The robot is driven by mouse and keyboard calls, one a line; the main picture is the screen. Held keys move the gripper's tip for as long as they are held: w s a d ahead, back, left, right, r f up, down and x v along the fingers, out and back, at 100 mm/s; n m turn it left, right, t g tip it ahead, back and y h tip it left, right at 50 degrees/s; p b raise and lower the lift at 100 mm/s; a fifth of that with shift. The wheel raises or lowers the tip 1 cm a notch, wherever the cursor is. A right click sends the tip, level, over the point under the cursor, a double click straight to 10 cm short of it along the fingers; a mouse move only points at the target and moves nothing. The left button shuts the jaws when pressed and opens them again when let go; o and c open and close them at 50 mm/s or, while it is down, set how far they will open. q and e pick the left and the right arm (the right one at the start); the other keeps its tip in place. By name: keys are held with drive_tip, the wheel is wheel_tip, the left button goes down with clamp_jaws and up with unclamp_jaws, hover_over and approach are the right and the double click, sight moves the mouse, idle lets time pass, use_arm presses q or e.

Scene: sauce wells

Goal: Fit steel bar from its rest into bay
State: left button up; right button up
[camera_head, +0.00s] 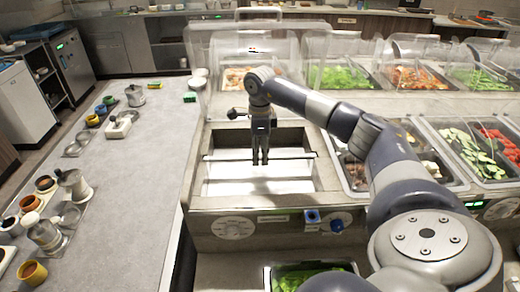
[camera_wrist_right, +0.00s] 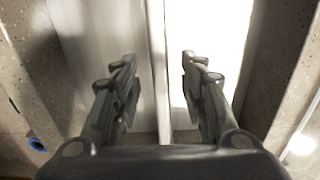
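The steel bar (camera_head: 225,158) shows in the head view as a thin dark line across the open well, or bay (camera_head: 212,180), its ends reaching the left and right rims. I cannot tell whether it touches the rims. My right gripper (camera_head: 260,162) points down over the middle of the bar. In the right wrist view the bar (camera_wrist_right: 159,70) runs up the picture as a narrow strip between the two fingers of the right gripper (camera_wrist_right: 160,85). The fingers stand apart, with a gap on each side of the bar. My left gripper is not in view.
Filled food pans (camera_head: 340,78) under clear guards (camera_head: 330,45) lie behind and to the right. A grey counter (camera_head: 140,180) at the left holds several pots and cups (camera_head: 75,185). Knobs (camera_head: 233,228) sit on the panel in front of the bay.

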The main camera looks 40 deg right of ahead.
wheel_tip(320, 180, up, 12)
idle(0.5)
idle(0.5)
